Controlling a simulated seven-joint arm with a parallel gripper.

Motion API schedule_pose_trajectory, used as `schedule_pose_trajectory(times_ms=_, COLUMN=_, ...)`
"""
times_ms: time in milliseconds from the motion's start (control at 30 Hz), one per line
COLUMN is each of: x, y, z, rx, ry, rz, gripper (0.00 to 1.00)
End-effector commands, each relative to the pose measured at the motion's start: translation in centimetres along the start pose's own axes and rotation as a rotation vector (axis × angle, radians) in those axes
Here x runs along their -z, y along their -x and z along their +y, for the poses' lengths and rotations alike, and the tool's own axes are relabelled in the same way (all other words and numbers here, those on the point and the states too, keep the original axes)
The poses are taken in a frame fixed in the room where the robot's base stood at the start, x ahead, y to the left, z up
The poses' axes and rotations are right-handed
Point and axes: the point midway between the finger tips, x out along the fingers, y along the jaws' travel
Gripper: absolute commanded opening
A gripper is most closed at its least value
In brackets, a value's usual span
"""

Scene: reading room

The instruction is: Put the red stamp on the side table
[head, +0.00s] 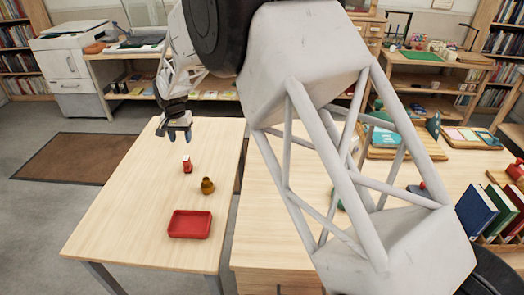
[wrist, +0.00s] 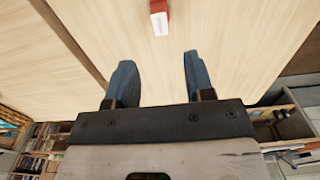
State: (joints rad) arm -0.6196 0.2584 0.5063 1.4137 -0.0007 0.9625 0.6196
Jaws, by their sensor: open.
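The red stamp (head: 187,164), a small red piece with a white face, stands on the light wooden table at the left, which looks like the side table (head: 120,215). In the wrist view the stamp (wrist: 159,20) shows at the top edge, partly cut off, its white face towards me. My gripper (head: 179,134) is above the far part of the same table, behind the stamp and apart from it. In the wrist view my gripper (wrist: 157,75) has its two blue fingers spread, with only bare wood between them.
A brown pot (head: 207,186) and a red tray (head: 190,224) stand nearer on the left table. A narrow gap separates it from the desk (head: 265,225) at the right, which holds books (head: 477,209) and a blue-green tray (head: 384,142). The left table's left side is clear.

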Motion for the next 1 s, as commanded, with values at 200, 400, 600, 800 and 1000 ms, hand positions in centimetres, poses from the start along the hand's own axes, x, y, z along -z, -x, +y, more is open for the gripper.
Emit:
schedule_pose_trajectory(times_ms=200, x=0.0, y=0.2, z=0.2, rx=0.000, ry=0.000, rz=0.001, gripper=0.49)
schedule_pose_trajectory(times_ms=400, x=-0.2, y=1.8, z=2.3, rx=0.005, ry=-0.003, rz=0.007, gripper=0.49)
schedule_pose_trajectory(times_ms=600, x=-1.0, y=5.5, z=7.6, rx=0.013, ry=-0.006, rz=0.023, gripper=0.49)
schedule_pose_trajectory(times_ms=800, x=-3.1, y=9.9, z=14.7, rx=0.021, ry=-0.009, rz=0.043, gripper=0.49)
schedule_pose_trajectory(times_ms=1000, x=-6.2, y=13.7, z=21.5, rx=0.028, ry=-0.011, rz=0.066, gripper=0.49)
